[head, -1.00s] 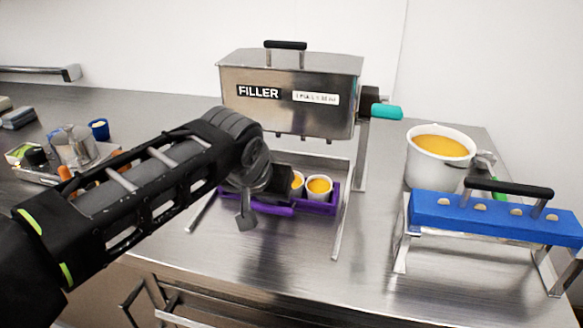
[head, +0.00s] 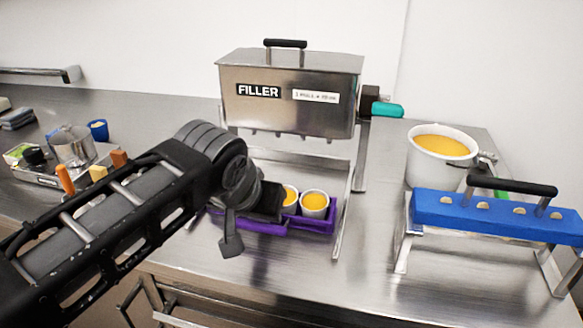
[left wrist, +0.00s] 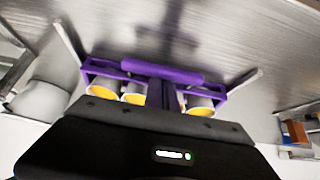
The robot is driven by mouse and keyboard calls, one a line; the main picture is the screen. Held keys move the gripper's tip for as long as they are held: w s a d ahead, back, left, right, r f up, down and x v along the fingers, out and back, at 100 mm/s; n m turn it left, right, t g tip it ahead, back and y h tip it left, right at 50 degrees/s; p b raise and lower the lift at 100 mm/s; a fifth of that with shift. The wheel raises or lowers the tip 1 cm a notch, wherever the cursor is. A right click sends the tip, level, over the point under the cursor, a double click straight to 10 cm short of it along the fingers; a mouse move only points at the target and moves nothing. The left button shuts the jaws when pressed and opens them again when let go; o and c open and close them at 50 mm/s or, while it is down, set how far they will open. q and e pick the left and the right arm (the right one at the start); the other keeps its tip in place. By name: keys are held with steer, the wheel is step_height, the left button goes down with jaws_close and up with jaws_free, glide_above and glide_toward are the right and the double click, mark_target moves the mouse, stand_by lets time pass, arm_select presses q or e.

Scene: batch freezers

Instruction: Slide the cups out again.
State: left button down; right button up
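The purple tray (head: 333,218) stands on the counter in front of the filler (head: 290,100), clear of its nozzles. Two white cups with yellow-orange filling, one here (head: 315,204) and one beside it (head: 290,199), show in the head view. In the left wrist view the tray (left wrist: 92,70) holds three visible cups, one at the right (left wrist: 200,104); my gripper body may hide more. My left gripper (head: 268,212) reaches the tray's near side. Its fingers (left wrist: 162,92) look closed at the tray's handle bar (left wrist: 165,73); the contact is partly hidden. My right gripper is out of view.
A white pot of yellow-orange mix (head: 440,150) and a blue block on a metal stand (head: 490,215) are at the right. A tray with a metal cup (head: 72,146) and small items is at the left. Bare counter lies in front of the purple tray, up to the counter edge.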

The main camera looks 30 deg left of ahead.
arm_select(q)
steer(key=shift+s+d, duration=0.2)
steer(key=shift+s, duration=0.35)
steer(key=shift+w, duration=0.2)
steer(key=shift+p+v, duration=1.3)
steer(key=shift+v, duration=1.4)
steer(key=shift+r, duration=0.3)
